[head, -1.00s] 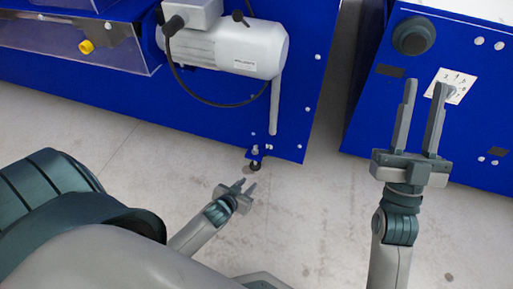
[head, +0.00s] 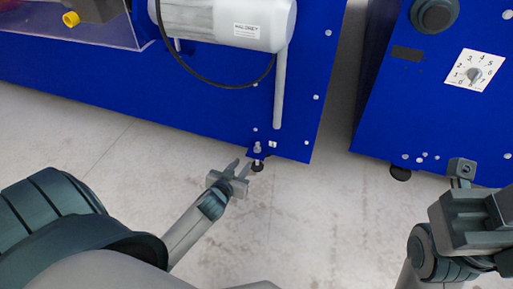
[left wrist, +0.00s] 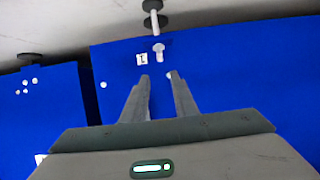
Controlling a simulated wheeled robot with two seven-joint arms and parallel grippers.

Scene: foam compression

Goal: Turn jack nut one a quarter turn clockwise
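Jack nut one is a small silver hex piece (head: 257,149) at the lower corner of the blue machine, above a dark levelling foot (head: 257,167). In the left wrist view the nut (left wrist: 158,52) stands beside a white label marked 1 (left wrist: 142,58). My left gripper (head: 240,166) is near the foot, to its left in the head view. In the left wrist view its two fingers (left wrist: 158,77) are apart with nothing between them, pointing towards the nut but short of it. My right gripper (head: 463,172) is at the right edge, partly hidden, its finger gap unclear.
A grey motor (head: 228,18) with a black cable and a grey rod is on the blue machine (head: 215,90). A second blue cabinet (head: 400,110) with a numbered dial (head: 474,70) stands to the right, past a gap. The pale floor (head: 330,220) between my arms is clear.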

